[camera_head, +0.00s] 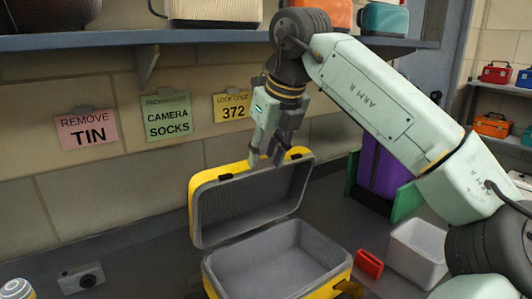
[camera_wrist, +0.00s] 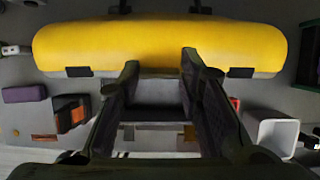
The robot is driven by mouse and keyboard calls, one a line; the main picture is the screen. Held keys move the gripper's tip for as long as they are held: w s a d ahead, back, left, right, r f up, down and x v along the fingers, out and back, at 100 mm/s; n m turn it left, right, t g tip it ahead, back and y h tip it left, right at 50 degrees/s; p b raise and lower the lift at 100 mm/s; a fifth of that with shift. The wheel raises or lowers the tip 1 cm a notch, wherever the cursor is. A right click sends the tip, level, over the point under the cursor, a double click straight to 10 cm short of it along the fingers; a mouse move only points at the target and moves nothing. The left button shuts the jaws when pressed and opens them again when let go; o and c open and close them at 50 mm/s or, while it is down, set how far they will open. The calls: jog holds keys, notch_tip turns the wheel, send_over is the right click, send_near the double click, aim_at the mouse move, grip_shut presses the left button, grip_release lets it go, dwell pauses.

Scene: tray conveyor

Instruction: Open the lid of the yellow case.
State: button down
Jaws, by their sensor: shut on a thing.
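The yellow case (camera_head: 336,284) stands on the grey surface with its grey inside facing up, and it looks empty. Its lid (camera_head: 228,205) is raised and stands nearly upright at the back, tilted a little away. My gripper (camera_head: 266,160) is at the top edge of the lid, near its middle, pointing down and shut on that edge. In the wrist view the lid (camera_wrist: 160,38) is a wide yellow band across the top, with my fingertips (camera_wrist: 160,62) at its lower edge. The exact contact is partly hidden by the fingers.
A white bin (camera_head: 416,252) and a small red box (camera_head: 369,264) stand right of the case. A purple case (camera_head: 384,172) between green panels is behind them. A wall shelf (camera_head: 190,38) with several cases hangs above. The surface left of the case is mostly clear.

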jog(key=shift+w+a+r, duration=0.15)
jog(key=shift+w+r, duration=0.1)
jog(key=shift+r, duration=0.05)
jog(key=shift+w+a+f, duration=0.2)
jog(key=c, duration=1.1)
grip_release()
jog(key=shift+d, duration=0.1)
jog(key=v, duration=1.2)
jog(key=shift+s, duration=0.15)
jog(key=shift+f, duration=0.1)
